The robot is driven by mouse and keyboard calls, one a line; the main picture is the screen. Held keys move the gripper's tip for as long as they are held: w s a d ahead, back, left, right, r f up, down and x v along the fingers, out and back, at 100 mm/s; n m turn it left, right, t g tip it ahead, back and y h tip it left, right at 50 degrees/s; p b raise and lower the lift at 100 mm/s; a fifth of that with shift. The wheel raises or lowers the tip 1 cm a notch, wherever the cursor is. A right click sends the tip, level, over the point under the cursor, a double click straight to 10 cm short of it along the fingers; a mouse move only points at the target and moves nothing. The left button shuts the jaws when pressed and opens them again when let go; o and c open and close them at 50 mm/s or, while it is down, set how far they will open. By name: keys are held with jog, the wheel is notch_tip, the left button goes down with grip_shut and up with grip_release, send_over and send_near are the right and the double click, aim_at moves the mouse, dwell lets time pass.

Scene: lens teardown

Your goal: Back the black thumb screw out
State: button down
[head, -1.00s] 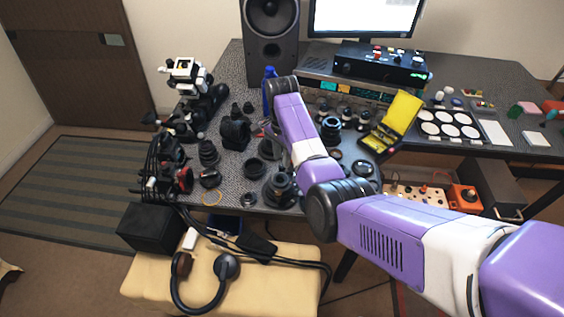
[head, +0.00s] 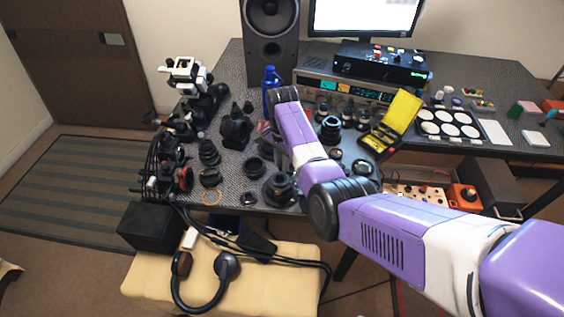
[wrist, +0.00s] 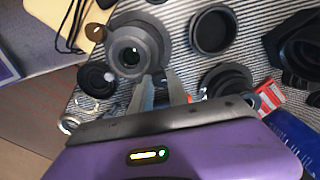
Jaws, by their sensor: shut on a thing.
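A black round lens part (wrist: 135,52) stands on the striped mat at the upper left of the wrist view. It also shows near the desk's front edge in the head view (head: 279,188). My gripper (wrist: 161,76) reaches to its near side, with both grey fingertips close together against it. The fingers are shut on a small dark thing between the tips, which fits the black thumb screw (wrist: 158,74). The fingertips hide most of it, so I cannot tell how far it sits out. In the head view my arm hides the fingers.
Black rings (wrist: 213,31) and another lens part (wrist: 227,80) stand close on the right in the wrist view. A blue bottle (head: 271,90) stands behind my wrist. A yellow case (head: 398,118) lies open to the right. Clutter fills the desk's left side.

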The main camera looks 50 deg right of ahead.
jog(key=n, duration=0.4)
jog(key=shift+p, duration=0.4)
jog(key=c, duration=1.5)
grip_release()
jog(key=shift+c, duration=0.2)
jog(key=shift+r, duration=0.1)
notch_tip(320, 180, up, 8)
jog(key=shift+f, duration=0.15)
